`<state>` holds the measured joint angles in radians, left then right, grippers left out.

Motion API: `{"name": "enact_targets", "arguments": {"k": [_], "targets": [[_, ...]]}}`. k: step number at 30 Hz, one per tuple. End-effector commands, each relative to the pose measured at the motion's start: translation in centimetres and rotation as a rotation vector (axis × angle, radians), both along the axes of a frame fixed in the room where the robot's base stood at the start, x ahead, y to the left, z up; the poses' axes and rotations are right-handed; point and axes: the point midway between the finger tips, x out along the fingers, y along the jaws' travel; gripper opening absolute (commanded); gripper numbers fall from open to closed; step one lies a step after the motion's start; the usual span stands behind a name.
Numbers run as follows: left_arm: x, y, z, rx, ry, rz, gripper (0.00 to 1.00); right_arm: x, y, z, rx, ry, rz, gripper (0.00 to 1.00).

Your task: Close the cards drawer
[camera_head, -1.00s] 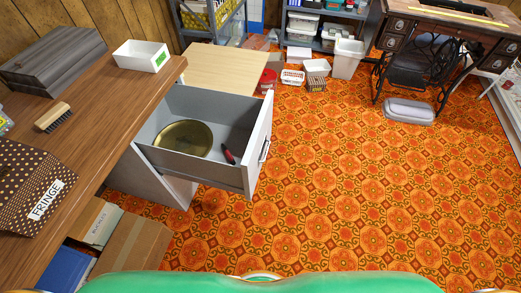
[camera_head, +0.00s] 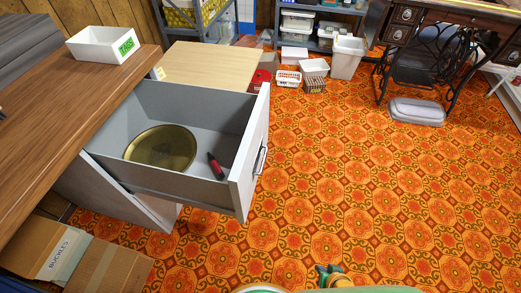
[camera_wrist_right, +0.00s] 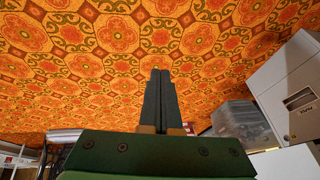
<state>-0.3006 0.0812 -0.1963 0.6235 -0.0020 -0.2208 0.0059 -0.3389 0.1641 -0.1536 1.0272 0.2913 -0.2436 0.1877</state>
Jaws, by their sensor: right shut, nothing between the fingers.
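A grey drawer (camera_head: 246,160) stands pulled far out from the cabinet under the wooden counter in the head view. Its front faces right and carries a metal handle (camera_head: 260,160). No label on it can be read in this view. A round brass-coloured dish (camera_head: 160,148) and a red and black tool (camera_head: 215,165) lie inside. My right gripper (camera_head: 329,270) shows at the bottom edge, in front and to the right of the drawer, apart from it. In the right wrist view its dark fingers (camera_wrist_right: 158,76) are together and empty. My left gripper is not in view.
The wooden counter (camera_head: 60,105) runs along the left with a white box (camera_head: 103,44) on it. Cardboard boxes (camera_head: 100,268) lie below. A sewing machine table (camera_head: 440,25) stands at the back right. The patterned floor (camera_head: 350,190) right of the drawer is clear.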

Motion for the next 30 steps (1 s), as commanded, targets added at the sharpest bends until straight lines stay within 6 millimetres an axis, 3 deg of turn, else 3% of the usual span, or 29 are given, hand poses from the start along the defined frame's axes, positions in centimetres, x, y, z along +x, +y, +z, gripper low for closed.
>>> {"name": "enact_targets", "arguments": {"k": [1,2,3,5,6,9,12,15,17,23,30], "targets": [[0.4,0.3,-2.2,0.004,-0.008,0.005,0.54,5.4,-0.2,1.9,0.114,-0.149,-0.136,0.00],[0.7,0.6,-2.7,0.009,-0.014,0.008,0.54,8.3,0.0,4.3,0.209,-0.235,-0.220,0.00],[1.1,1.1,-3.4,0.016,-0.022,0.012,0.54,11.7,0.5,8.0,0.347,-0.341,-0.306,0.00],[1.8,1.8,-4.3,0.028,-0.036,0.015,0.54,15.4,1.7,14.1,0.571,-0.465,-0.389,0.00],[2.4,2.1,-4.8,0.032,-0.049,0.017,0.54,16.8,2.7,18.2,0.718,-0.524,-0.415,0.00],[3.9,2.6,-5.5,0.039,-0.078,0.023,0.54,17.7,5.4,26.9,1.035,-0.591,-0.413,0.00],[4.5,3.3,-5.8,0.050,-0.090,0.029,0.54,16.9,7.4,32.2,1.226,-0.590,-0.380,0.00],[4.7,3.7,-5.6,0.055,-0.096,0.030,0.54,16.6,8.2,34.5,1.299,-0.584,-0.364,0.00],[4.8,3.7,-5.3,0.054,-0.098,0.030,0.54,17.0,8.4,34.9,1.309,-0.585,-0.364,0.00],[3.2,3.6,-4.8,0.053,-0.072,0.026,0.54,20.4,10.4,35.0,1.310,-0.587,-0.364,0.00],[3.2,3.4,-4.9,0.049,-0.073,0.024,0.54,24.9,13.0,34.7,1.307,-0.585,-0.364,0.00]]}}
